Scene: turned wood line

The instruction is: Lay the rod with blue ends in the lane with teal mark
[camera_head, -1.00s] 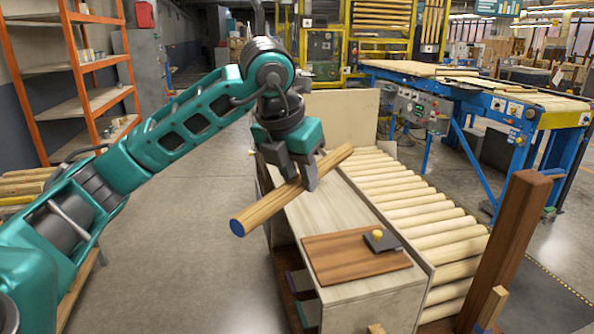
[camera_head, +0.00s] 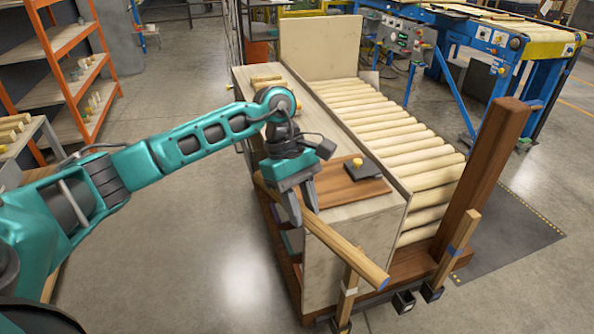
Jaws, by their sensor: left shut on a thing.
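My left gripper (camera_head: 300,208) is shut on the rod with blue ends (camera_head: 338,243), a long light-wood rod. The rod slants from upper left to lower right, past the near end of the wooden bench (camera_head: 355,245). Its near blue end (camera_head: 383,283) shows; the colour of the far end is not clear. Small purple and teal patches show at the bench's left side, partly hidden behind the gripper and rod. I cannot tell which lane the teal patch (camera_head: 295,240) marks. My right gripper is not in view.
A brown board with a black block and yellow knob (camera_head: 358,163) lies on the bench. A bed of pale rollers (camera_head: 400,145) runs beside it. A thick brown post (camera_head: 487,180) and thinner upright sticks (camera_head: 347,292) stand at the near end.

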